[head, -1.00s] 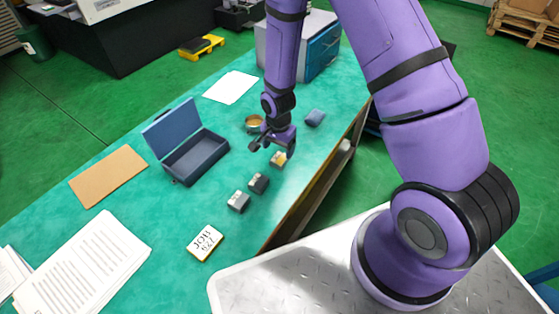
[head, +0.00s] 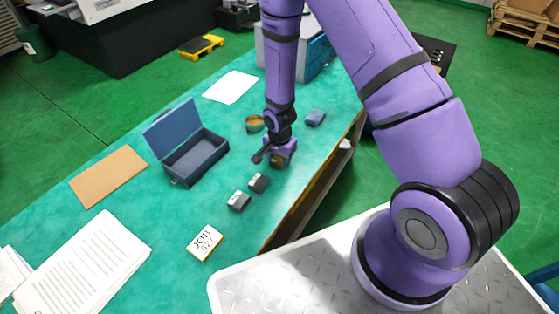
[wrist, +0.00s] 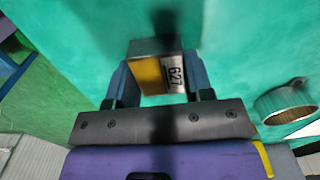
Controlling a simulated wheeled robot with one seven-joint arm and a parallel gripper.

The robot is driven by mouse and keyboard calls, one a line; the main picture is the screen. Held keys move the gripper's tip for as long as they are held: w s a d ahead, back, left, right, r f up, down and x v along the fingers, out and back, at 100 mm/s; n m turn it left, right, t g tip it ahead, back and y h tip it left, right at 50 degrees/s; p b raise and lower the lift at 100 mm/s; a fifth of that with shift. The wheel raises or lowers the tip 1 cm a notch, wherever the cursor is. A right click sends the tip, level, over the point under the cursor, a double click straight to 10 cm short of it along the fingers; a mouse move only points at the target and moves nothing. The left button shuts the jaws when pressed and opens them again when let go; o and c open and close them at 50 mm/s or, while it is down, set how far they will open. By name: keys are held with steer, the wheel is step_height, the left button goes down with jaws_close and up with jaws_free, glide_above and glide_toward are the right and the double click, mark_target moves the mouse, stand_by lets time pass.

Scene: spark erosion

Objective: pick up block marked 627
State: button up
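The block marked 627 (wrist: 174,73) is in the wrist view, with a yellow face beside a white label and a grey side. In the head view my gripper (head: 279,158) is low over the table at the block's place, and the block is mostly hidden. The job card (head: 205,243) lies on the table near the front edge.
Two similar grey blocks (head: 238,201) (head: 258,183) stand on the green table near my gripper. A blue-grey open box (head: 208,157) is to the left. A round tin (head: 254,123) and a blue item (head: 315,118) lie behind. Papers (head: 90,262) cover the front left.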

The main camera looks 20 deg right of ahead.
steer(key=shift+c, duration=1.2)
steer(key=shift+r, duration=0.1)
